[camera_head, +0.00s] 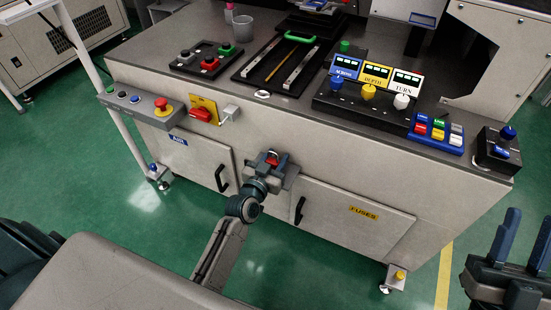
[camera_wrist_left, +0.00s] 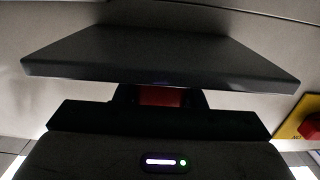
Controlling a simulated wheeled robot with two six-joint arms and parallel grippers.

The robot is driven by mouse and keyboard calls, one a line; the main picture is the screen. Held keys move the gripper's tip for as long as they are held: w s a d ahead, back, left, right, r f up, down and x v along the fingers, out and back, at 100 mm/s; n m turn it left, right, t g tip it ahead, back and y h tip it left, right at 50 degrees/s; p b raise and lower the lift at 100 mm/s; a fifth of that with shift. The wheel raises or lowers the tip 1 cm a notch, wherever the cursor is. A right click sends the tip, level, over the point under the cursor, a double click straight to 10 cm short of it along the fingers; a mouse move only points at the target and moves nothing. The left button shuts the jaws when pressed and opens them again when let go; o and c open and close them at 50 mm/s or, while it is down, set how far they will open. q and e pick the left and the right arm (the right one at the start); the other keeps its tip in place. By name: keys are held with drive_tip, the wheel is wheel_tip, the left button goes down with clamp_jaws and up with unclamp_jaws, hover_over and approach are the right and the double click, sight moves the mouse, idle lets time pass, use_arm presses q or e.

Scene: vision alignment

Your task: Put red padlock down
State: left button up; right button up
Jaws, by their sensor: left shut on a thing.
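The red padlock (camera_head: 273,157) is a small red piece between the fingers of my left gripper (camera_head: 270,162), which is shut on it. I cannot tell whether the padlock touches the shelf. My right gripper (camera_head: 524,240) is open and empty at the lower right, away from the bench.
A yellow plate with a red switch (camera_head: 201,114) is on the cabinet front, left of my left gripper. Cabinet doors with black handles (camera_head: 222,180) are below. The bench top (camera_head: 225,60) holds control boxes and a grey cup (camera_head: 243,26). Green floor is clear in front.

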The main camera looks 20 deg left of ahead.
use_arm(q)
drive_tip(key=o, duration=1)
drive_tip(key=shift+o, duration=0.2)
